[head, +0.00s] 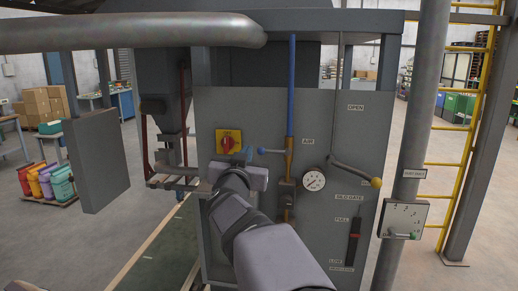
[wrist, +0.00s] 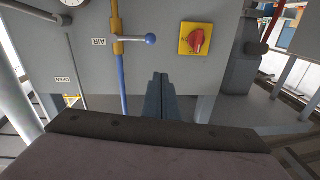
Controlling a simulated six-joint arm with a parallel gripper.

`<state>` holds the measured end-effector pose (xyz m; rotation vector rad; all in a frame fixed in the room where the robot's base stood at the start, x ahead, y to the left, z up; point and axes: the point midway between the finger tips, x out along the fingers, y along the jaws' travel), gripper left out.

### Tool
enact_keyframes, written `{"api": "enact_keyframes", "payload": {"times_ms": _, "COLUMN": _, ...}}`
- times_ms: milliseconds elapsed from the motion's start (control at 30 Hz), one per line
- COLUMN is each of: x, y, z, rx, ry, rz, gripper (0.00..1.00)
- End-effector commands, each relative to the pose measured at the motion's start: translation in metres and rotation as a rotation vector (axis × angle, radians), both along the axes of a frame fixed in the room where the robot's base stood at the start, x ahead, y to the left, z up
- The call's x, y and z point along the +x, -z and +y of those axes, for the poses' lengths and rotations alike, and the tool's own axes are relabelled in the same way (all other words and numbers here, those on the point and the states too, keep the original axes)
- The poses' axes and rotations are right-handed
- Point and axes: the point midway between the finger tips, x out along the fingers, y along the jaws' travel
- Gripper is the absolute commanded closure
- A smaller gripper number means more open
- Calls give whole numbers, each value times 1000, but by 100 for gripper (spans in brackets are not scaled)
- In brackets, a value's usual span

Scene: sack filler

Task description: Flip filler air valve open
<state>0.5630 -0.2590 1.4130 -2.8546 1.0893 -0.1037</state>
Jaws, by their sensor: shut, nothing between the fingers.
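The air valve (head: 289,150) is a brass body on a vertical blue pipe (head: 291,85), beside the AIR label (head: 308,141). Its lever points left, roughly level and across the pipe, and ends in a blue ball (head: 261,151). The wrist view is upside down; there the ball (wrist: 151,39) points right from the brass valve (wrist: 117,46). My gripper (head: 248,155) is close to the ball in the head view, its fingers partly hidden by my wrist. In the wrist view my gripper (wrist: 160,76) is shut and empty, its tips apart from the ball.
A red knob on a yellow plate (head: 229,141) sits left of the valve. A round gauge (head: 314,180) and a silo gate lever with a yellow ball (head: 376,182) are to the right. A thick grey post (head: 412,130) stands beyond the panel (head: 355,130).

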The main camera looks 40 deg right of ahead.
Motion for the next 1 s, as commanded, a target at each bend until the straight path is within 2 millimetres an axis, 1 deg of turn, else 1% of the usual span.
{"api": "enact_keyframes", "payload": {"times_ms": 100, "x": -9, "y": -9, "z": -9, "rx": -87, "ry": 54, "rz": 34, "gripper": 100}}
{"api": "enact_keyframes", "payload": {"times_ms": 200, "x": -10, "y": -10, "z": -9, "rx": -123, "ry": 61, "rz": 62, "gripper": 100}}
{"api": "enact_keyframes", "payload": {"times_ms": 667, "x": -9, "y": -10, "z": -9, "rx": -140, "ry": 59, "rz": 79, "gripper": 100}}
{"api": "enact_keyframes", "payload": {"times_ms": 867, "x": -3, "y": -11, "z": -16, "rx": -140, "ry": 60, "rz": 79, "gripper": 100}}
{"api": "enact_keyframes", "payload": {"times_ms": 1000, "x": 8, "y": -12, "z": -27, "rx": -140, "ry": 61, "rz": 81, "gripper": 100}}
